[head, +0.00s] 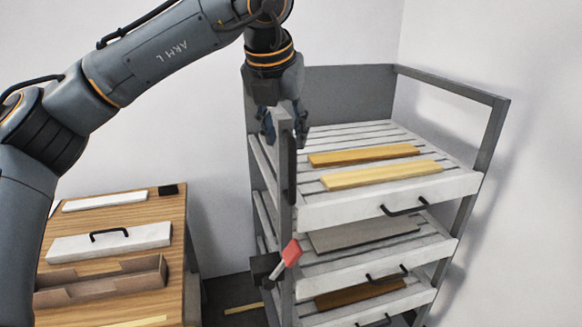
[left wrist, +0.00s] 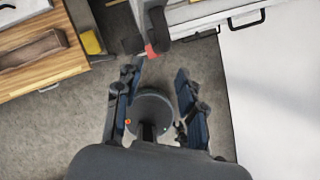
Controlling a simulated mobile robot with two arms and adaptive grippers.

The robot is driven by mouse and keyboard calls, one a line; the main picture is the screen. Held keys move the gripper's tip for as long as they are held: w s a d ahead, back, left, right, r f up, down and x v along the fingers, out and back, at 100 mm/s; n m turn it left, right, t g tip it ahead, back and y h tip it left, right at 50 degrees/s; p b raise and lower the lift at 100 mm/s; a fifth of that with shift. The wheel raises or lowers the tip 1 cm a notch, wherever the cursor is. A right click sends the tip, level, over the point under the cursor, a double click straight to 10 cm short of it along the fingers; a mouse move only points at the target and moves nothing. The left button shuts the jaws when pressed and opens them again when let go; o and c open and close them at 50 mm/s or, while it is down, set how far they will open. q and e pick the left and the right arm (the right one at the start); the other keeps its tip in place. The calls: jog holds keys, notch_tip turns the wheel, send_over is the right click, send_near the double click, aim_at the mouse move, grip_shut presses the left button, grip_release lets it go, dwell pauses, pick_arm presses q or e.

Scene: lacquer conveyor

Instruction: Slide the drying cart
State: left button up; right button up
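The drying cart (head: 390,198) stands at the right in the head view, a grey frame with several slatted white shelves. A dark upright handle (head: 291,170) is on its near left post. My left gripper (head: 284,138) points down at the top of that post, with one finger showing on each side of it. The fingers are apart in the left wrist view (left wrist: 155,72), with nothing clasped between them. A dark curved bar (left wrist: 157,25) shows just beyond the fingertips there. Whether a finger touches the post cannot be told. My right gripper is out of view.
A red-ended lever (head: 290,253) sticks out low on the cart's left side. Wooden strips (head: 363,155) lie on the top shelf. A wooden table (head: 175,215) with white panels and a brown tray (head: 100,283) stands at the left.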

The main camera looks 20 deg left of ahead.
aim_at(290, 163)
pick_arm(q)
jog(key=p+x, duration=0.2)
jog(key=x, duration=0.9)
jog(key=shift+c, duration=1.2)
jog(key=shift+r, duration=0.1)
grip_shut()
